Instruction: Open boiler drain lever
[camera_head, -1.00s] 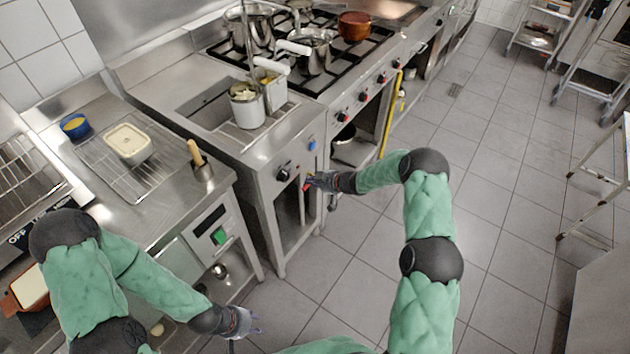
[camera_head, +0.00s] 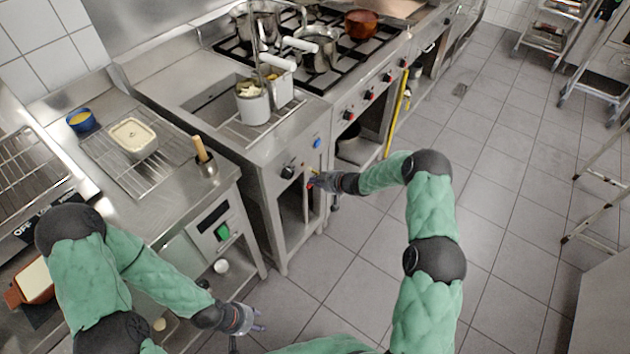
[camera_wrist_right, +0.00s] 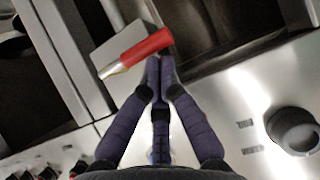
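The drain lever (camera_wrist_right: 136,52) has a red handle and a brass-coloured end. In the right wrist view it lies slantwise just ahead of my right gripper (camera_wrist_right: 158,62). The fingers of that gripper are drawn together, with their tips at the handle's right end; I cannot tell whether they touch it. In the head view my right gripper (camera_head: 318,181) is at the front of the steel boiler unit (camera_head: 262,205), and the lever shows only as a small red spot (camera_head: 311,184). My left gripper (camera_head: 255,319) is low at the left, open and empty, away from the unit.
A black knob (camera_wrist_right: 293,130) is on the panel right of the lever. A stove (camera_head: 310,50) with several pots stands behind. A counter (camera_head: 165,190) with a wire rack is at the left.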

